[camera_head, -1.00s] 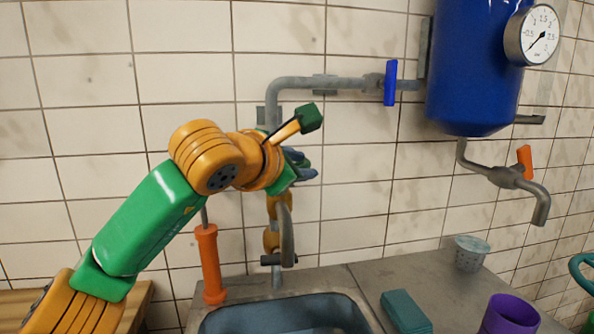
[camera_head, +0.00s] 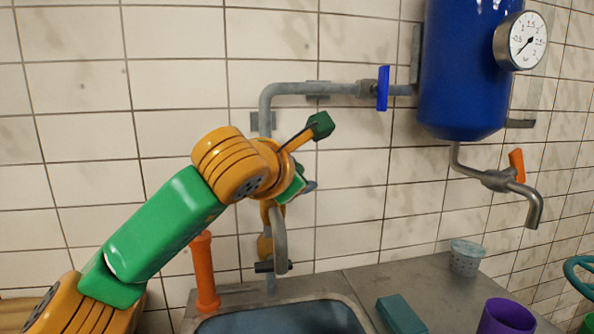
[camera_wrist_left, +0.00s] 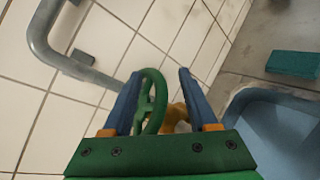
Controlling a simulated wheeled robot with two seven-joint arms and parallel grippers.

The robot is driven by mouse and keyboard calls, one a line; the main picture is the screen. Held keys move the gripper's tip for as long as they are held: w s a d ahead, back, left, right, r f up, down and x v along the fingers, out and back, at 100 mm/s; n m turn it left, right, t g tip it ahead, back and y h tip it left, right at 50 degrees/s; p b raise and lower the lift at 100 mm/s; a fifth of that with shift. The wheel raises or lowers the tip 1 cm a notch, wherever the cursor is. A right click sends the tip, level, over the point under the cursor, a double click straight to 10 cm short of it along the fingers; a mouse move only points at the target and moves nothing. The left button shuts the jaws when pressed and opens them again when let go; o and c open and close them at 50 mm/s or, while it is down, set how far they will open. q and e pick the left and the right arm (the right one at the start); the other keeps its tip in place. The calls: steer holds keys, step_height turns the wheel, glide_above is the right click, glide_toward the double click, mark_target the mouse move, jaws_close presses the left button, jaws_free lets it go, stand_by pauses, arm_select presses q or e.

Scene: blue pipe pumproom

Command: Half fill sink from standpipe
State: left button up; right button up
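The standpipe (camera_head: 264,122) is a grey pipe that runs down the tiled wall to a yellow valve body (camera_head: 265,247) and a curved spout (camera_head: 281,240) above the sink (camera_head: 290,318). The sink is blue-grey inside and cut off by the lower edge. No stream shows at the spout. My left gripper (camera_head: 306,186) is in front of the standpipe, hiding part of it. In the left wrist view, its two blue fingers (camera_wrist_left: 160,75) are apart, with a green handwheel (camera_wrist_left: 150,103) between them, nearer the left finger. Whether they touch it is unclear. My right gripper is not in view.
A blue tank (camera_head: 462,70) with a gauge (camera_head: 521,41) hangs at right. A blue lever (camera_head: 383,88) and an orange-handled tap (camera_head: 517,165) are nearby. An orange cylinder (camera_head: 203,272), teal block (camera_head: 401,314), perforated cup (camera_head: 466,258) and purple cup (camera_head: 505,317) surround the sink.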

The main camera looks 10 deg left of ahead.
arm_select(q)
steer(key=shift+a, duration=0.1)
steer(key=b+v, duration=0.2)
steer(key=v, duration=0.4)
steer(key=shift+s+b, duration=0.2)
steer(key=shift+b, duration=0.15)
steer(key=shift+s+r, duration=0.2)
steer(key=shift+s, duration=0.1)
steer(key=shift+w, duration=0.1)
steer(key=shift+c, duration=0.4)
